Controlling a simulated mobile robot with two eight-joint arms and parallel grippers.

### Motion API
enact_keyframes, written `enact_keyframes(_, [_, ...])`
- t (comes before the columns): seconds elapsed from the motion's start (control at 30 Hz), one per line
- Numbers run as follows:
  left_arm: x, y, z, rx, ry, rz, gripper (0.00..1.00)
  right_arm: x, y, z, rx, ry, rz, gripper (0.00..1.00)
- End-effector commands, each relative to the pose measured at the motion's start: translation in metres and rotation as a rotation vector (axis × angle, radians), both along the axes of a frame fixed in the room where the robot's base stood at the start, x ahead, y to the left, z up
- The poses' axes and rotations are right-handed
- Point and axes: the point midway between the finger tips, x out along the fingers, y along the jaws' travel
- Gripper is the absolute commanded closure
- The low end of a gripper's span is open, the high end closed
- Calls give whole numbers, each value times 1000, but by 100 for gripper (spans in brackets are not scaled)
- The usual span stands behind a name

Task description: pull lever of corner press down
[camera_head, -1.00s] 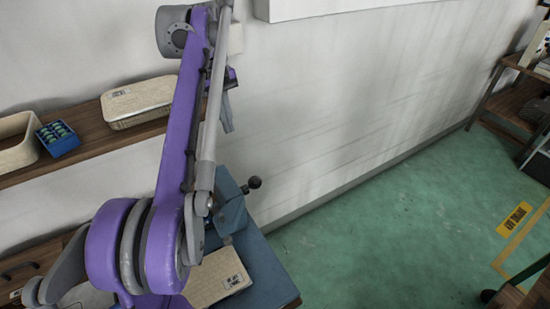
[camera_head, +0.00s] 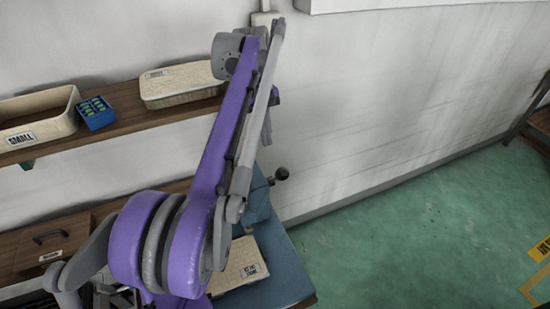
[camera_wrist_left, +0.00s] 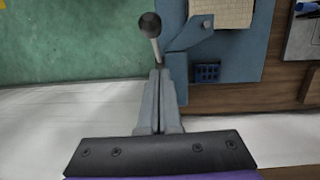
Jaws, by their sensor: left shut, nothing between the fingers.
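The corner press (camera_head: 257,203) is a blue body on the blue bench, partly hidden behind my left arm. Its lever (camera_head: 281,174) ends in a black ball knob and sticks out to the right. In the left wrist view the lever knob (camera_wrist_left: 150,25) and its pale shaft show just beyond my left fingertips, beside the blue press (camera_wrist_left: 186,38). My left gripper (camera_wrist_left: 160,76) is shut and empty, in line with the shaft; I cannot tell whether it touches. In the head view the left gripper (camera_head: 267,138) points down above the lever. My right gripper is not in view.
A wooden shelf (camera_head: 140,119) on the wall holds an open bin (camera_head: 38,112), a blue box (camera_head: 96,113) and a lidded box (camera_head: 181,84). A beige box (camera_head: 240,266) lies on the bench (camera_head: 292,279).

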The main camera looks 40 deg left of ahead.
Motion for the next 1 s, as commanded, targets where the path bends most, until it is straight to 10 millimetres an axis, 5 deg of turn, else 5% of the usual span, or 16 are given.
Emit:
enact_keyframes(0.1, [-1, -5, -25, 0, 1, 0, 100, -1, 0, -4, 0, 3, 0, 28])
enact_keyframes(0.3, [-8, -29, -36, 0, 0, -1, 100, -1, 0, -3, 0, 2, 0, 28])
enact_keyframes(1.0, [-13, -41, -42, 20, -10, -1, 100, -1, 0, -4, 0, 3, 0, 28])
